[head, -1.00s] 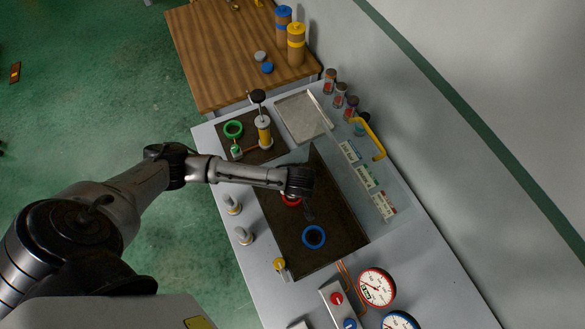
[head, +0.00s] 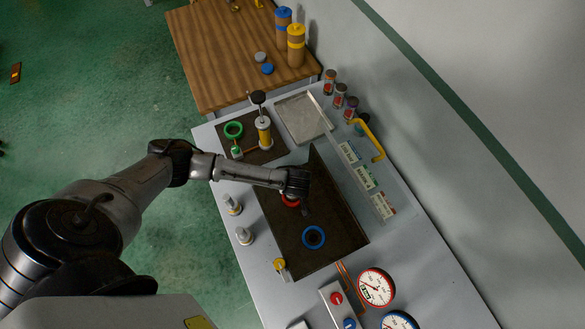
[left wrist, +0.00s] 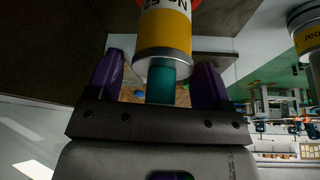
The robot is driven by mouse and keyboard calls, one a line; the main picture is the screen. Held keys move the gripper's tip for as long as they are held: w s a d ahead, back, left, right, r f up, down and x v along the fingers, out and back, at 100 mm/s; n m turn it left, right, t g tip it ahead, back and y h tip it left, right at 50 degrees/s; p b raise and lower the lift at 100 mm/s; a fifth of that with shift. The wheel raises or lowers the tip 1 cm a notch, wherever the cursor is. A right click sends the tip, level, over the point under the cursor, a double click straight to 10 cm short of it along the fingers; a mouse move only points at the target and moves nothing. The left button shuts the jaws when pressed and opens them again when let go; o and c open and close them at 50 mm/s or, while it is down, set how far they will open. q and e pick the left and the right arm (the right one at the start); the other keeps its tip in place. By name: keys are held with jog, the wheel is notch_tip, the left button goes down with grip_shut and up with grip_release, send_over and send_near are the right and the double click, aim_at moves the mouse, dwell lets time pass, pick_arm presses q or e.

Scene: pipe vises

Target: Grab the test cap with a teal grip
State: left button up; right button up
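In the left wrist view a yellow cap body (left wrist: 164,33) with dark lettering and a metal band ends in a teal grip (left wrist: 161,84). My left gripper (left wrist: 158,70) has its purple fingers on either side of the teal grip, with a gap visible on both sides, so it is open around it. In the head view my left gripper (head: 297,184) is above the dark mat beside a red ring (head: 289,201); the cap is mostly hidden under it there. My right gripper is not in view.
A blue ring (head: 313,237) lies on the dark mat (head: 330,215). Two pale fittings (head: 243,236) stand left of the mat. A clear panel with a yellow handle (head: 369,139) is at its right.

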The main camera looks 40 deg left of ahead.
pick_arm(q)
jog(key=c, duration=0.8)
jog(key=shift+r, duration=0.1)
jog(key=shift+c, duration=0.2)
